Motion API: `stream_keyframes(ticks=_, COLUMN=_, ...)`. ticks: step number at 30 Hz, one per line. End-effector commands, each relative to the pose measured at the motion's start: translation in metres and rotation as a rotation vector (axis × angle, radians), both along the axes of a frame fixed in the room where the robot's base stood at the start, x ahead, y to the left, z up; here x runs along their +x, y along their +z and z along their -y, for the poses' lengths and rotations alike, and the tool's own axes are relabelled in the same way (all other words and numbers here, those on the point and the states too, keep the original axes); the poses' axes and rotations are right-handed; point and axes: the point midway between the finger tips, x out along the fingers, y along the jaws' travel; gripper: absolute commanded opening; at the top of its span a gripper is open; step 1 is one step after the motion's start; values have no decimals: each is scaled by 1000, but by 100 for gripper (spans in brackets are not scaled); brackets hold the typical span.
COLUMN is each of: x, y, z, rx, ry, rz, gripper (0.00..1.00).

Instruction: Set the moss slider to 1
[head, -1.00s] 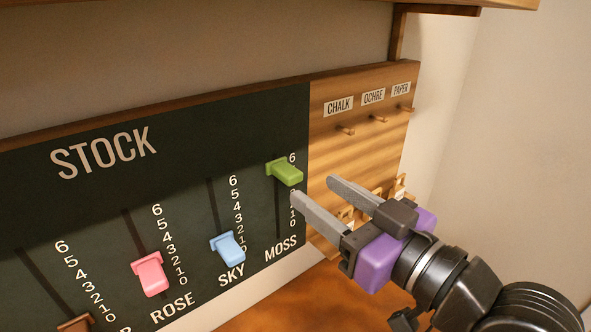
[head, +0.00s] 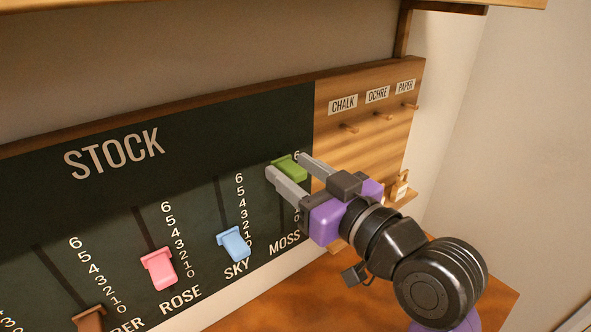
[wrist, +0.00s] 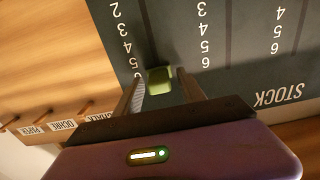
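The green moss slider (head: 290,166) sits near the top of its slot on the dark STOCK board, beside the 6. The MOSS label (head: 285,244) is below it. My gripper (head: 285,166) is at the slider, with its fingers apart, one on each side of the green knob. In the wrist view the knob (wrist: 160,80) lies between the open fingertips (wrist: 157,88), with a gap seen on at least one side. My gripper and arm hide most of the moss numbers below 6 in the head view.
The blue sky slider (head: 234,243) and pink rose slider (head: 158,269) sit low on their slots to the left. A wooden panel with pegs (head: 383,115) and CHALK, OCHRE and PAPER labels is at right. A shelf (head: 260,12) runs above.

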Motion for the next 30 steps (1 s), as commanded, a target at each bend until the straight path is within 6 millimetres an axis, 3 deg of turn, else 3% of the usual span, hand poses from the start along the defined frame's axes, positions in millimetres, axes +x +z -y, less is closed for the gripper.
stream_keyframes(ticks=1, x=0, y=0, z=0, rx=0, ry=0, rz=0, gripper=35)
stream_keyframes(ticks=6, x=0, y=0, z=0, rx=0, ry=0, rz=0, gripper=2)
stream_keyframes(ticks=7, x=0, y=0, z=0, rx=0, ry=0, rz=0, gripper=0)
stream_keyframes(ticks=30, x=0, y=0, z=0, rx=0, ry=0, rz=0, gripper=0)
